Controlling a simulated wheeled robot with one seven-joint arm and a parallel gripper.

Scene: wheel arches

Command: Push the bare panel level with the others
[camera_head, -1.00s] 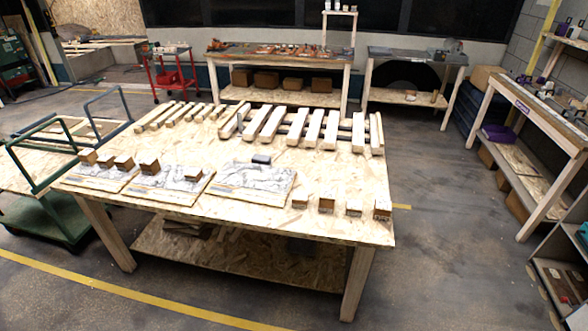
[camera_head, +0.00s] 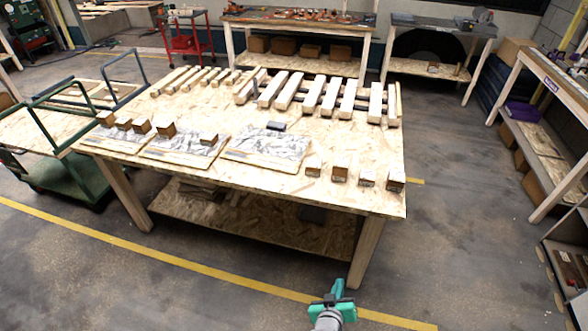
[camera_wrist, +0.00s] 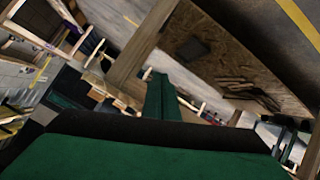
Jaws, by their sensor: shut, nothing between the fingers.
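Three flat grey-and-white patterned panels lie in a row on the chipboard table. The left panel (camera_head: 112,141) and the middle panel (camera_head: 182,151) carry small brown blocks. The right one is the bare panel (camera_head: 265,147); it sits farther back from the front table edge than the other two. A small dark block (camera_head: 276,126) is at its back edge; I cannot tell if they touch. My green gripper (camera_head: 338,287) is shut and empty, over the floor in front of the table, well apart from the panels. It also shows in the wrist view (camera_wrist: 164,88), with no panel visible there.
Several small brown blocks, one of them here (camera_head: 340,173), stand right of the bare panel. Pale wooden bars (camera_head: 310,94) lie along the table's back. A table leg (camera_head: 365,250) stands near my gripper. The floor in front is clear.

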